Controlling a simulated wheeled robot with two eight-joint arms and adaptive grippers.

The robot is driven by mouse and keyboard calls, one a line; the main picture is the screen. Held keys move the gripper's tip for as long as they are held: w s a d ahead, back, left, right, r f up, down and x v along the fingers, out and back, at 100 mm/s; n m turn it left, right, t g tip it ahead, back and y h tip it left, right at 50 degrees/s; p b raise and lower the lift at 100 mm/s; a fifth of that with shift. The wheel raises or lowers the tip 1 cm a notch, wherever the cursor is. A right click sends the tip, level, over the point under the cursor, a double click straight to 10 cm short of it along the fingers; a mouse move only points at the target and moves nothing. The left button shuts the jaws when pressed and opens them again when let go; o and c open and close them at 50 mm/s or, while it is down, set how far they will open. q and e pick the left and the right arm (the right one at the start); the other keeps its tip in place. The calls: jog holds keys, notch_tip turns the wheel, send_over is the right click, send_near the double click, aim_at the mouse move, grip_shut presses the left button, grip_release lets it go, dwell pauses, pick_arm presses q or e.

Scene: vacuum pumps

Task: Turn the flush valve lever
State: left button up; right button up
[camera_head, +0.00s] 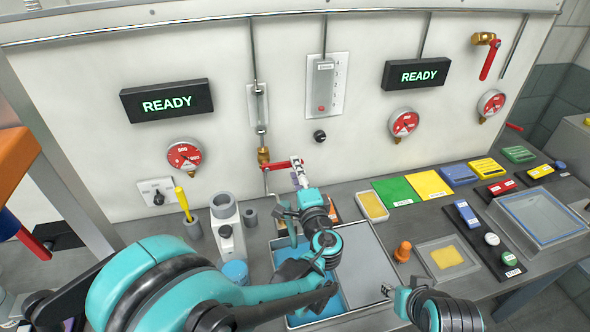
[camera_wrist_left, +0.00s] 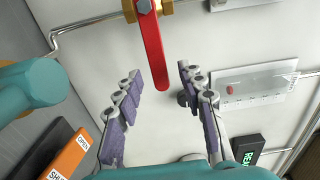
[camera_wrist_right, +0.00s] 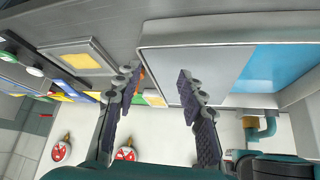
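The red lever (camera_head: 282,165) sits on a brass valve (camera_head: 263,155) on the white wall panel, left of centre, and points right. In the left wrist view the red lever (camera_wrist_left: 152,50) hangs from its bolt, its free end between the two fingers in the picture. My left gripper (camera_head: 298,170) is at the lever's free end; its fingers (camera_wrist_left: 160,76) are open, and no contact shows. My right gripper (camera_head: 388,290) is low over the bench near the tray's right edge. In the right wrist view its fingers (camera_wrist_right: 159,76) are open and empty.
A second red lever (camera_head: 488,62) is on a brass valve at the upper right. A grey-lidded tray (camera_head: 368,262) lies below my left arm. An orange knob (camera_head: 402,251) stands beside it.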

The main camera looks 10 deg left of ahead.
pick_arm(q)
jog(key=v, duration=0.5)
dwell(0.6)
